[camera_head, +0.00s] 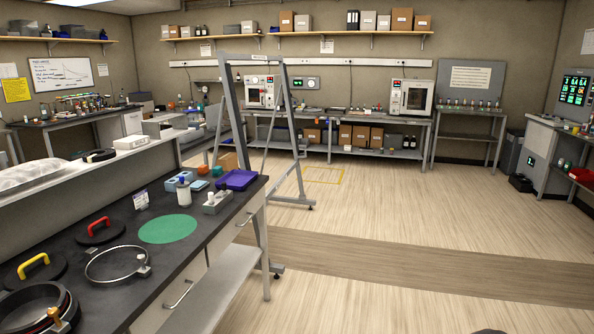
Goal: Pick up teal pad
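A flat round teal-green pad (168,229) lies on the dark bench top (215,222), near the bench's right edge. Its whole outline is visible and nothing covers it. A small teal block (218,171) sits farther back on the same bench, beside an orange-red block (203,170). Neither my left gripper nor my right gripper is in view.
A metal clamp ring (118,279), a red-handled lid (100,232), a yellow-handled lid (33,273) and a round port (35,309) lie left and in front of the pad. A white bottle (183,193), grey holder (216,205) and purple tray (237,180) stand behind it.

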